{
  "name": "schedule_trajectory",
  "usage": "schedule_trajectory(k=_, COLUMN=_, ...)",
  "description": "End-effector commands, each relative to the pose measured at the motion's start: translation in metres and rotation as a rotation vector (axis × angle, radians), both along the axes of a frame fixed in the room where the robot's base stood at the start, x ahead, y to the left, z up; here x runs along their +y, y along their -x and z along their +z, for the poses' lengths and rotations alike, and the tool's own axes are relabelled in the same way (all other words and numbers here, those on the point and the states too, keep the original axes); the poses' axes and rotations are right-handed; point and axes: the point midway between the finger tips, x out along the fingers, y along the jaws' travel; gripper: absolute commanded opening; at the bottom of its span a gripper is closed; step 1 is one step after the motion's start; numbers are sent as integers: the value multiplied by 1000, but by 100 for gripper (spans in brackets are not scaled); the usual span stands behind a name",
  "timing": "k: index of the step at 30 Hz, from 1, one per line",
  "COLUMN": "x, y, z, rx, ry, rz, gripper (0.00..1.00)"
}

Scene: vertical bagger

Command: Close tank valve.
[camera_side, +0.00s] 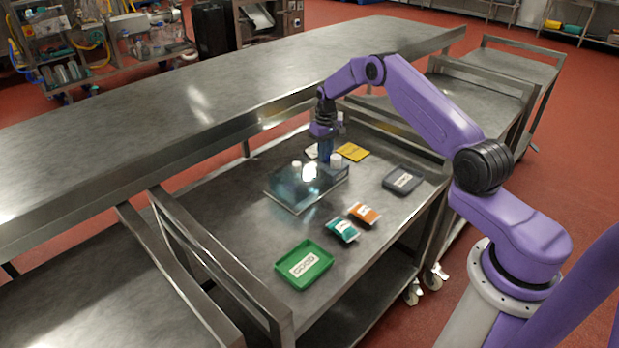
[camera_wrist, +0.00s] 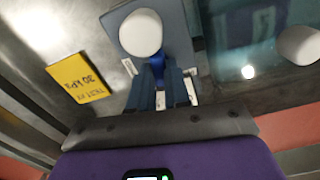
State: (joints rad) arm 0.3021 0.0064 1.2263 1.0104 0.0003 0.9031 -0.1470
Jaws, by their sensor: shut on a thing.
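The tank (camera_side: 290,193) is a clear, glossy, bluish box on the steel cart, with two white knobs on or beside it. In the wrist view, a white round knob (camera_wrist: 140,33) stands on a blue-grey block, and the tank's teal surface (camera_wrist: 235,40) is at the right. A small bright-blue handle (camera_wrist: 163,68), apparently the valve, lies between my fingertips beside that knob. My gripper (camera_wrist: 164,82) points down and is shut on it; it also shows in the side view (camera_side: 326,155) at the tank's far edge. Small white labels lie around the fingers, unreadable. The fingers hide part of the handle.
A yellow card (camera_side: 352,152) reading "TEST AT 30 kPa" lies near the gripper. A dark tray (camera_side: 403,192) is at the right, a green "GOOD" tray (camera_side: 313,272) in front. An orange pouch (camera_side: 364,213) and a teal pouch (camera_side: 342,230) lie between. A long steel table (camera_side: 200,110) stands behind.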

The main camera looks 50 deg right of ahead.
Motion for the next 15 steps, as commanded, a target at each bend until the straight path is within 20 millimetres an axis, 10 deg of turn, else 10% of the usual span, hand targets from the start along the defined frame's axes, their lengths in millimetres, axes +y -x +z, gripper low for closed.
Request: schedule_trajectory(k=15, x=1, y=0, z=0, rx=1, ry=-1, rz=-302, gripper=0)
